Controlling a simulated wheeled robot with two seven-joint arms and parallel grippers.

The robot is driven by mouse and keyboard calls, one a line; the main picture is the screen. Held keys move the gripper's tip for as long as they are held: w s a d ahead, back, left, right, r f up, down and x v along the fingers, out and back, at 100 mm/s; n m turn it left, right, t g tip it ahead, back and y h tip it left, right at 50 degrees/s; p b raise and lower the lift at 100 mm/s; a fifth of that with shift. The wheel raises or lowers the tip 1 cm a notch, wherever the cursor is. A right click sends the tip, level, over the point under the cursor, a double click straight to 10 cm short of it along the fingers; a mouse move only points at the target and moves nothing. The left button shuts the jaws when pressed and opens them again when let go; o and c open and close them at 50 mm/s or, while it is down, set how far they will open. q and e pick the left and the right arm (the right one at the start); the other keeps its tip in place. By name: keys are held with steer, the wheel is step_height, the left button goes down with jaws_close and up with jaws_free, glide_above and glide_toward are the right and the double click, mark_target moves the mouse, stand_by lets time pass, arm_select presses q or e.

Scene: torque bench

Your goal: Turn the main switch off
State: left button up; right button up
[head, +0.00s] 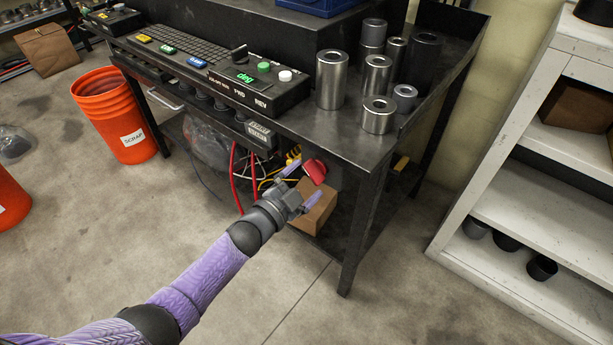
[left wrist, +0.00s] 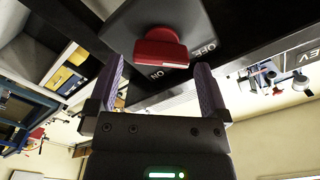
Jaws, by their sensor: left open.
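The main switch has a red handle (head: 315,171) under the front right part of the dark bench. In the left wrist view the handle shows between and beyond the fingertips of my left gripper (left wrist: 159,72). I cannot tell whether a finger touches it. My right gripper is not in view.
The bench (head: 335,135) carries a control panel (head: 235,80) and several metal cylinders (head: 332,80). A cardboard box (head: 314,209) and cables lie below the switch. An orange scrap bucket (head: 122,115) stands left; a white shelf (head: 540,180) stands right. The floor in front is clear.

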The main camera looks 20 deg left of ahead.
arm_select(q)
steer(key=p+v, duration=0.3)
steer(key=v, duration=0.5)
steer(key=shift+s, duration=0.35)
steer(key=shift+a, duration=0.15)
